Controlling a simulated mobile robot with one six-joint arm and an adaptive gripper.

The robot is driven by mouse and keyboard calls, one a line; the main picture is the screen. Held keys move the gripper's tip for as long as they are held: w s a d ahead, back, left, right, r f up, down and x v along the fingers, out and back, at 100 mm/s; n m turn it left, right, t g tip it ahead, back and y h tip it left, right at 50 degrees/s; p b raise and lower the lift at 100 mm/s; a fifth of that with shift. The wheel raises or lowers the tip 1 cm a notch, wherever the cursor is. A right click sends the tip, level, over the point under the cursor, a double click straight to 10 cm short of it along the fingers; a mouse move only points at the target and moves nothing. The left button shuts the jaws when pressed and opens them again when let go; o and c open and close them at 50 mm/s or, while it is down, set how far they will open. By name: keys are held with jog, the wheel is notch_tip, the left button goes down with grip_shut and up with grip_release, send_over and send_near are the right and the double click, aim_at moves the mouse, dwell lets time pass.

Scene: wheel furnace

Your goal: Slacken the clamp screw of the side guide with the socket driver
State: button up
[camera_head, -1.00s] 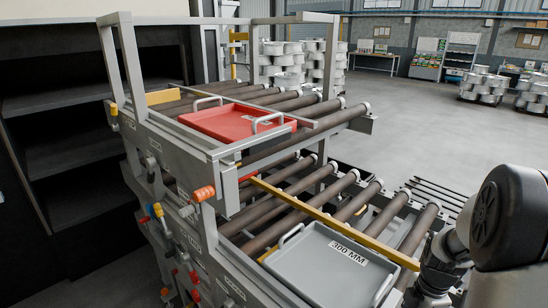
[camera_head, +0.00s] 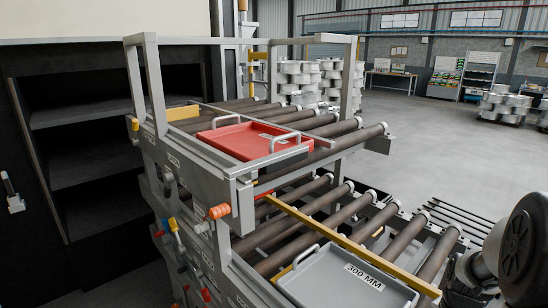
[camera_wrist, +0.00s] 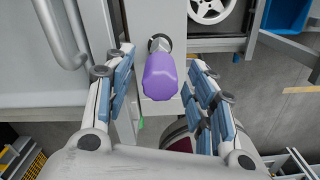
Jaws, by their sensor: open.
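In the wrist view my gripper (camera_wrist: 160,72) is open, with its blue-padded fingers spread to either side. A purple handle (camera_wrist: 160,76) with a metal end, which looks like the socket driver, shows between the fingers. I see a gap on both sides of it, and its far end is hard to make out. In the head view a long yellow bar (camera_head: 345,240), which looks like the side guide, runs along the lower roller conveyor (camera_head: 330,205). I cannot tell which fitting is its clamp screw. My gripper is out of the head view.
A red tray (camera_head: 240,140) lies on the upper rollers. A grey tray marked 300 MM (camera_head: 330,283) lies on the lower rollers. An orange knob (camera_head: 218,212) juts from the frame. Open floor (camera_head: 450,150) lies right of the conveyors. The wrist view shows a blue bin (camera_wrist: 288,15).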

notch_tip(320, 180, up, 10)
jog(key=shift+f, duration=0.15)
jog(key=s+a+r+m+t, duration=0.1)
jog(key=s+a+r+m, duration=0.2)
jog(key=a+r+m, duration=0.3)
jog(key=s+a+r+m+t, duration=0.1)
jog(key=s+a+r+m, duration=0.1)
jog(key=a+r+m, duration=0.45)
jog(key=s+a+f+m+t, duration=0.2)
jog(key=s+a+m, duration=0.7)
jog(key=a+m, duration=0.1)
jog(key=shift+s+a+t, duration=0.3)
jog(key=shift+s+a, duration=0.05)
jog(key=shift+a, duration=0.2)
jog(key=shift+f, duration=0.1)
